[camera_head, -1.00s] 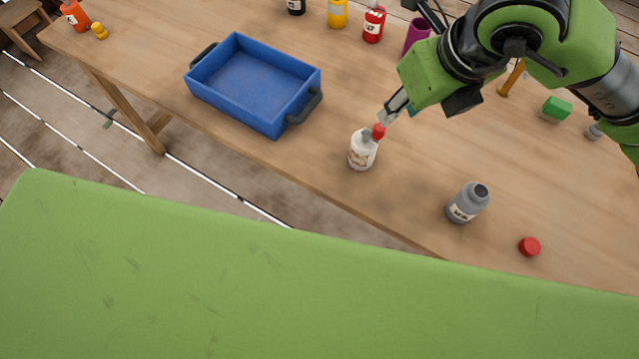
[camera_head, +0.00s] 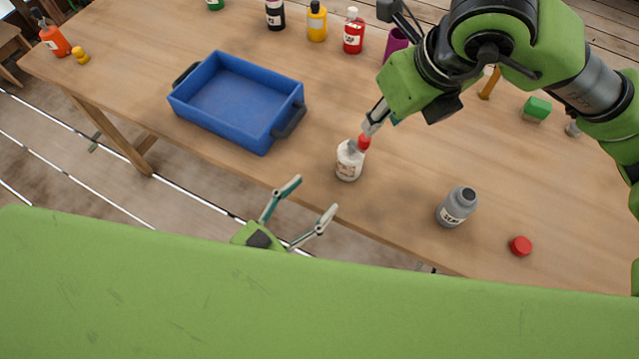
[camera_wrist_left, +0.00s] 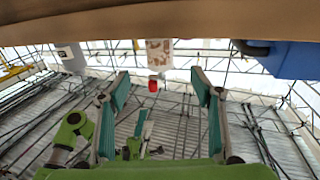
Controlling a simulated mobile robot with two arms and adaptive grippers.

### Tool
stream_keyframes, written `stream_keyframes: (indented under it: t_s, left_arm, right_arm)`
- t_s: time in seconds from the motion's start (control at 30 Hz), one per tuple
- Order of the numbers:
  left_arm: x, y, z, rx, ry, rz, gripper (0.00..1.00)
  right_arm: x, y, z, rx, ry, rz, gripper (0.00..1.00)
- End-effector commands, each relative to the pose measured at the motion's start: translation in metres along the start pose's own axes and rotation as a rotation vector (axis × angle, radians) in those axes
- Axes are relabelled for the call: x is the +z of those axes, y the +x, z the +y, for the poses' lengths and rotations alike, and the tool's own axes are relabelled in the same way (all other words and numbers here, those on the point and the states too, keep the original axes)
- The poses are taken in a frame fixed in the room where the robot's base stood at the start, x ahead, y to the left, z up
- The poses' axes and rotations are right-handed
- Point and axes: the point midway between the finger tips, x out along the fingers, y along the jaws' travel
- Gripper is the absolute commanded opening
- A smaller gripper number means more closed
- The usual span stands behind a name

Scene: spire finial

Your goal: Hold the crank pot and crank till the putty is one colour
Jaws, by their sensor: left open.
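The crank pot (camera_head: 349,163) is a small white pot with a label, a grey crank arm and a red knob (camera_head: 364,141). It stands upright near the front edge of the table. In the left wrist view the pot (camera_wrist_left: 160,50) appears upside down between my fingers, beyond their tips. My left gripper (camera_head: 310,198) is open and empty, in front of the table edge and apart from the pot. My right gripper (camera_head: 370,125) has its fingertips at the red knob; whether they are closed on it is unclear. The putty inside is hidden.
A blue tray (camera_head: 211,122) stands left of the pot. A grey bottle (camera_head: 457,207) and a red cap (camera_head: 521,246) are to the right. Several bottles line the back, with a purple cup (camera_head: 396,43) near my right arm. The table between tray and pot is clear.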

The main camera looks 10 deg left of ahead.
Motion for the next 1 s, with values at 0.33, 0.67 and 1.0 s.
stream_keyframes:
  t_s: [0.33,0.67,1.0]
  left_arm:
    - [-0.001,0.057,0.0,-0.001,-0.001,0.003,0.59]
    - [0.0,0.116,0.0,-0.001,-0.001,0.0,0.59]
    - [0.001,0.135,0.0,0.0,-0.001,-0.002,0.59]
  right_arm:
    - [0.0,0.0,0.0,0.0,0.0,0.0,0.28]
    - [0.0,0.0,0.0,0.0,0.0,0.0,0.28]
    - [0.0,0.0,0.0,0.0,0.0,0.0,0.28]
